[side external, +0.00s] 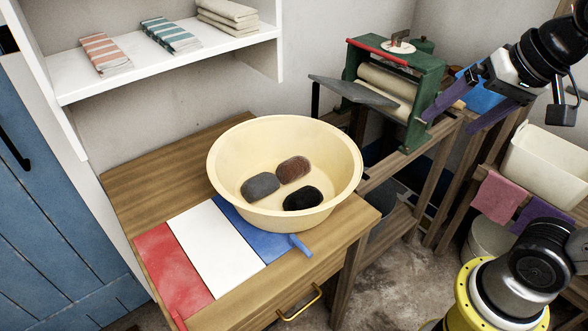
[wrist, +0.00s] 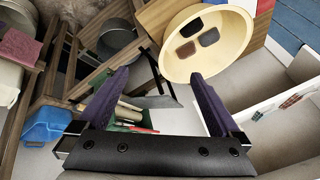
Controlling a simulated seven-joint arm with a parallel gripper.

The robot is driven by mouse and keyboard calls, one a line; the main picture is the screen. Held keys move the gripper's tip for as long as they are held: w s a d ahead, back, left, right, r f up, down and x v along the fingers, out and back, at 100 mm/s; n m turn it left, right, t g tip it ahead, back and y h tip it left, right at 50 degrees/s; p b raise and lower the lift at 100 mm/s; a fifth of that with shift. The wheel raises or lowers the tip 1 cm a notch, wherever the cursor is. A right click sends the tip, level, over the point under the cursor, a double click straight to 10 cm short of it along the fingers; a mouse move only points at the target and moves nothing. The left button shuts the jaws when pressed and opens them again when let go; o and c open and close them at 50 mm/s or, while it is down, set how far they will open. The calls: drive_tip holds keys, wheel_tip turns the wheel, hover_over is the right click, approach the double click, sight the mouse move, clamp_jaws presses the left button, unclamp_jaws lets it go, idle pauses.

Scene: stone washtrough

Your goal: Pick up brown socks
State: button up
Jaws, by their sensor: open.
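The brown socks (side external: 293,169) are a rounded brown bundle lying in a cream basin (side external: 222,185). Beside them in the basin lie a grey bundle (side external: 260,187) and a black bundle (side external: 302,199). In the wrist view the brown bundle (wrist: 209,37) shows near the top, inside the basin (wrist: 179,68). My gripper (side external: 458,114) is at the upper right of the side view, high and well apart from the basin. Its two purple fingers are spread, with nothing between them, and the wrist view also shows the gripper (wrist: 157,78) open.
The basin stands on a wooden table with a red, white and blue mat (side external: 222,238). A green wringer (side external: 395,90) stands right of the basin. A white shelf (side external: 150,69) with folded towels overhangs the left. A cream bin (side external: 545,165) is at right.

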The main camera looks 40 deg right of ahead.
drive_tip(key=w+r+m, duration=0.3)
drive_tip(key=w, duration=0.3)
drive_tip(key=m+g, duration=0.5)
drive_tip(key=m, duration=0.2)
hover_over(294, 161)
wheel_tip(294, 161, down, 16)
drive_tip(key=shift+g, duration=0.4)
drive_tip(key=f, duration=1.1)
drive_tip(key=shift+s+f, duration=0.2)
drive_tip(key=shift+f, duration=0.15)
drive_tip(key=shift+w+f, duration=0.2)
drive_tip(key=shift+f, duration=3.05)
drive_tip(key=shift+c, duration=0.3)
drive_tip(key=c, duration=1.2)
